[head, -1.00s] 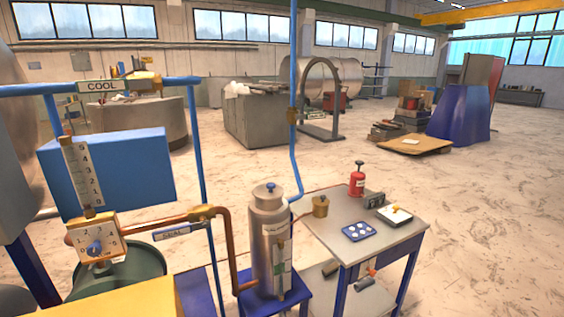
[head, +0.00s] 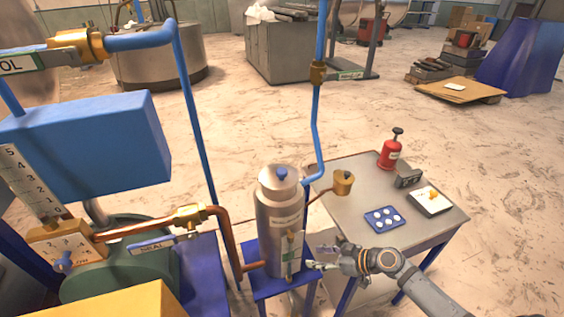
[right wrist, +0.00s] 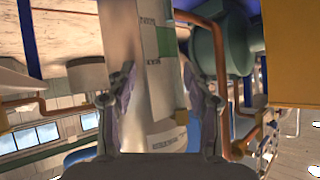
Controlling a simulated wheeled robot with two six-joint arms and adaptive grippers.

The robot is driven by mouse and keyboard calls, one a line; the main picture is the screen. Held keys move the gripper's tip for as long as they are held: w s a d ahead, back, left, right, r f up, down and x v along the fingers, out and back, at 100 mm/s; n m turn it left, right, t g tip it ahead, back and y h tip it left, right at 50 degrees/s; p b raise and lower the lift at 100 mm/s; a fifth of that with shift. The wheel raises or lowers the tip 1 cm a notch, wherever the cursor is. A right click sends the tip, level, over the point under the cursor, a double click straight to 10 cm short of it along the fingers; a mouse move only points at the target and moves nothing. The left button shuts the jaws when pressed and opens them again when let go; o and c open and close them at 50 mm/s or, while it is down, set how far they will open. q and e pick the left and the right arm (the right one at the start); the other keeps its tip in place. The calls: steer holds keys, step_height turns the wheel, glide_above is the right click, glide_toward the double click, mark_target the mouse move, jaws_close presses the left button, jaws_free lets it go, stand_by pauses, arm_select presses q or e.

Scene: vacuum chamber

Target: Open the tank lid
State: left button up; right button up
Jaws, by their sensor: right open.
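The tank (head: 272,222) is a grey metal cylinder, upright on a blue stand (head: 283,287). A narrow gauge with a green label is on the tank's front. My right gripper (head: 318,258) is open just right of the tank's lower side in the head view. In the right wrist view the tank's labelled side (right wrist: 150,60) shows between the two spread fingers (right wrist: 159,88); I cannot tell whether they touch it. My left gripper is out of view.
A grey table (head: 350,200) stands right of the tank with a red bottle (head: 390,152), a blue tray (head: 384,218) and a white box (head: 431,201). A copper pipe (head: 225,235) and a blue pipe (head: 318,135) run close to the tank.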

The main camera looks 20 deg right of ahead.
mark_target(281, 170)
steer(key=w+r+n+t+y+p, duration=0.1)
steer(key=w+r+t+y, duration=0.15)
steer(key=r, duration=1.05)
steer(key=w+r+n+t+y, duration=0.1)
steer(key=w+r+n+y, duration=0.15)
steer(key=r, duration=1.05)
steer(key=shift+m, duration=0.45)
steer(key=x, duration=1)
steer(key=shift+w+d+r, duration=0.15)
steer(key=shift+w+r, duration=0.15)
steer(key=shift+r, duration=0.1)
steer(key=shift+w+a+f, duration=0.2)
steer(key=shift+w+a, duration=0.15)
steer(key=shift+a, duration=0.15)
jaws_close()
